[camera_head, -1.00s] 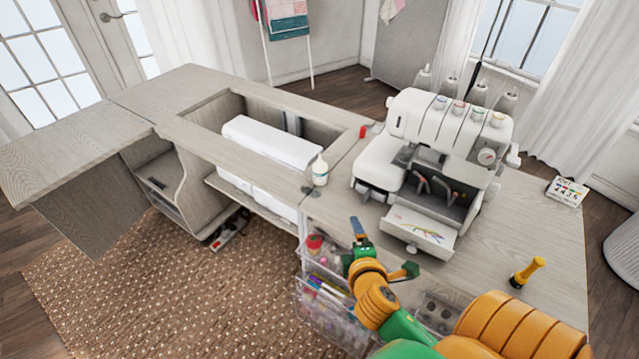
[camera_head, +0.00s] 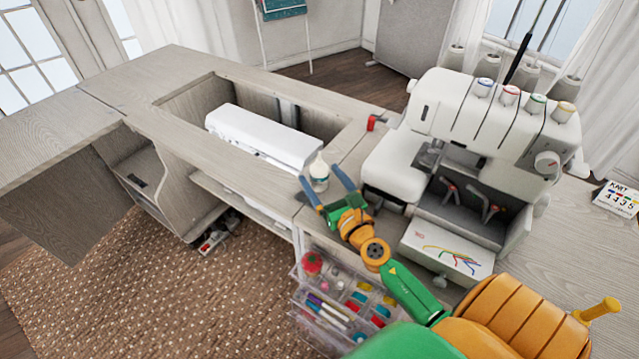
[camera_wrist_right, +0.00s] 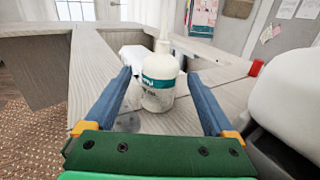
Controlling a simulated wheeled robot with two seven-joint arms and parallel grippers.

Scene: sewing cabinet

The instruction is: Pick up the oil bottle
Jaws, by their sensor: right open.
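The oil bottle (camera_head: 319,172) is a small white bottle with a teal label and a pale nozzle. It stands upright on the cabinet top (camera_head: 352,157), left of the white sewing machine. My right gripper (camera_head: 322,188) is open, with its two blue fingers pointing at the bottle. In the right wrist view the bottle (camera_wrist_right: 159,80) stands between the open fingers (camera_wrist_right: 160,95), with visible space on both sides. I cannot tell how deep it sits between the fingertips. My left gripper is not in view.
The white overlock machine (camera_head: 470,150) stands close right of the gripper. A red item (camera_head: 375,121) lies behind the bottle. Left of it is the cabinet's recess with a white machine (camera_head: 262,136). Clear drawers (camera_head: 335,300) with sewing supplies hang below the front edge.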

